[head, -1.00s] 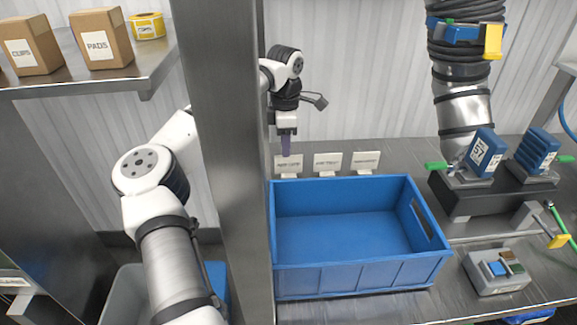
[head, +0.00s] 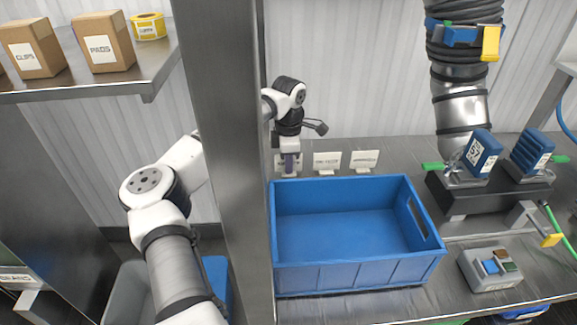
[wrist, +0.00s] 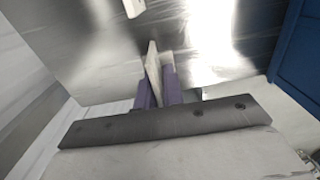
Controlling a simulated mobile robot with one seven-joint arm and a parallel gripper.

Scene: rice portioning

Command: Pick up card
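Three small white cards stand in holders on the steel bench behind the blue tote. In the head view the leftmost card (head: 279,163) is partly hidden by my gripper (head: 290,168), which points down with purple fingers. In the wrist view the card (wrist: 153,68) shows nearly edge-on between the two fingers of my gripper (wrist: 160,88). The fingers are close on both sides of it; whether they press on it I cannot tell. The middle card (head: 327,161) and right card (head: 364,160) stand apart to the right.
The empty blue tote (head: 357,275) stands just in front of the cards. A steel post (head: 232,150) rises at the left, near my arm. Blue devices (head: 482,153) on a dark base and a grey box (head: 490,270) are at the right. A shelf with cartons (head: 102,41) is upper left.

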